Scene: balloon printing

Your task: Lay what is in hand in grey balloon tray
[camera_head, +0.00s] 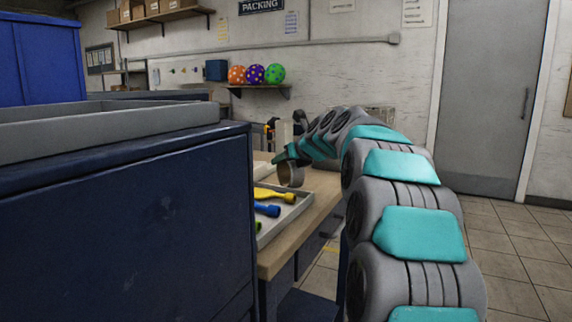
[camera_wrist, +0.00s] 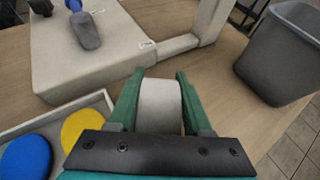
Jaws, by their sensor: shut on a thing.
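My gripper (camera_wrist: 160,80) is shut on a pale grey-white roll (camera_wrist: 160,106), held between its two green fingers. In the head view my gripper is at the end of the bent arm, and the roll (camera_head: 290,174) hangs over the wooden table beside the grey tray. The shallow grey balloon tray (camera_head: 272,233) holds yellow, blue and green balloon pieces. In the wrist view its rim (camera_wrist: 58,111) is at lower left, with a blue and a yellow round piece inside. The roll is outside the tray there, to its right. The cabinet hides part of the tray in the head view.
A pale machine (camera_wrist: 105,55) with a grey knob-like part stands beyond my gripper. A dark grey bin (camera_wrist: 280,60) is at right. A dark blue cabinet (camera_head: 130,230) with a larger grey tray on top fills the left. Bare wood (camera_wrist: 215,85) shows between machine and bin.

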